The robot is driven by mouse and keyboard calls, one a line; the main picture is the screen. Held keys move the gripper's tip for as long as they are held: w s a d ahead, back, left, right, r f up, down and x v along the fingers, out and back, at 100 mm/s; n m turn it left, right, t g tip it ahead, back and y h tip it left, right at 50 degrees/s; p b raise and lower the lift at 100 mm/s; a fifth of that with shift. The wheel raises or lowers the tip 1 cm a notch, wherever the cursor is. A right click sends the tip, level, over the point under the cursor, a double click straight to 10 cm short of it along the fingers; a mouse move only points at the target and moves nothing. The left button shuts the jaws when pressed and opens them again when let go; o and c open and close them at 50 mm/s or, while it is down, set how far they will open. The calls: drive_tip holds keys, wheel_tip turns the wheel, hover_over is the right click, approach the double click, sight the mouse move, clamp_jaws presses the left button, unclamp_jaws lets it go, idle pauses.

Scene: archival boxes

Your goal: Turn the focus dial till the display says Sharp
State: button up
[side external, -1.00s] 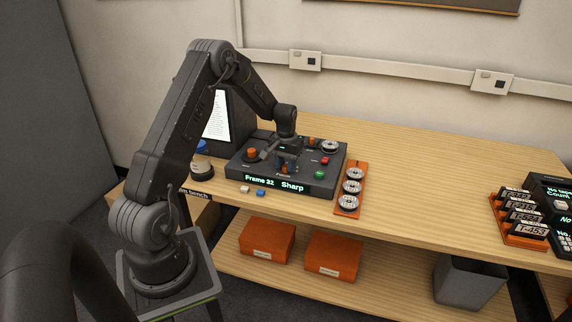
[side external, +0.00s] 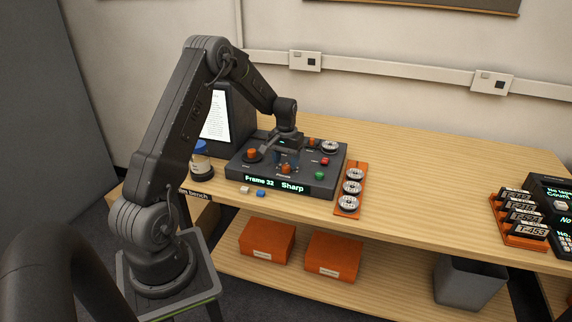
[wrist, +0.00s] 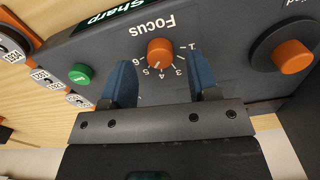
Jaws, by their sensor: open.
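The focus dial (wrist: 160,52) is an orange knob on the dark control panel, with the label Focus and a ring of numbers around it in the wrist view. It also shows in the side external view (side external: 286,169). The display (side external: 292,188) on the panel's front reads Sharp, with Frame 32 to its left; part of Sharp shows in the wrist view (wrist: 112,14). My gripper (wrist: 163,72) is open, its two blue fingers apart on either side of the dial and clear of it. In the side external view my gripper (side external: 287,160) is just above the panel.
Another orange knob (wrist: 291,56) is on the panel, with a green button (side external: 319,175) and a red button (side external: 324,161). An orange tray (side external: 340,207) of reels stands right of the panel. A blue-capped jar (side external: 201,165) stands left. The bench's middle right is clear.

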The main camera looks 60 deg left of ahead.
sight(286, 166)
wheel_tip(286, 166, up, 12)
idle(0.3)
drive_tip(key=s+d+r+m+t+y, duration=0.1)
drive_tip(key=s+d+r+m, duration=0.15)
drive_tip(key=d+r, duration=0.55)
drive_tip(key=s+d+r+m+t, duration=0.1)
drive_tip(key=s+d+r+t, duration=0.2)
drive_tip(key=d, duration=0.8)
drive_tip(key=s+d+m+t+h, duration=0.1)
drive_tip(key=s+d+m, duration=0.3)
drive_tip(key=s+d, duration=0.8)
drive_tip(key=s, duration=0.3)
drive_tip(key=shift+d+f+t, duration=0.3)
